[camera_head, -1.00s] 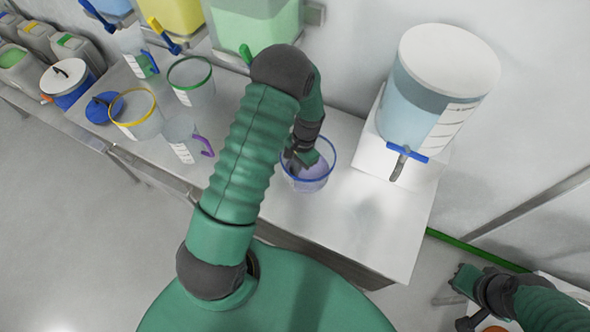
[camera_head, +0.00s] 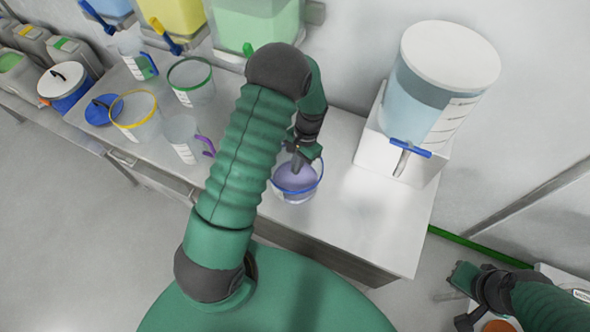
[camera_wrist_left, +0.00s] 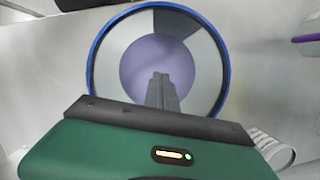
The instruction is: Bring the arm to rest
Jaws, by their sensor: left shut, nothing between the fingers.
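My left gripper (camera_head: 298,165) points down at the blue-rimmed clear container (camera_head: 285,198) on the bench. Its fingers are shut with nothing between them. In the left wrist view the closed fingertips (camera_wrist_left: 160,85) overlap the round opening inside the blue rim (camera_wrist_left: 91,55), with lavender content (camera_wrist_left: 150,52) behind them. I cannot tell how far they are above or below the rim. My left arm arches over the bench and hides part of it. My right gripper (camera_head: 465,298) is at the lower right, partly shown; its jaw state is unclear.
A large dispenser (camera_head: 435,85) with a blue tap stands right of the container. Yellow-rimmed (camera_head: 135,117), green-rimmed (camera_head: 190,82) and purple-handled (camera_head: 185,140) vessels stand to the left. Coloured bins (camera_head: 255,22) line the back. The bench's front right (camera_head: 375,225) is clear.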

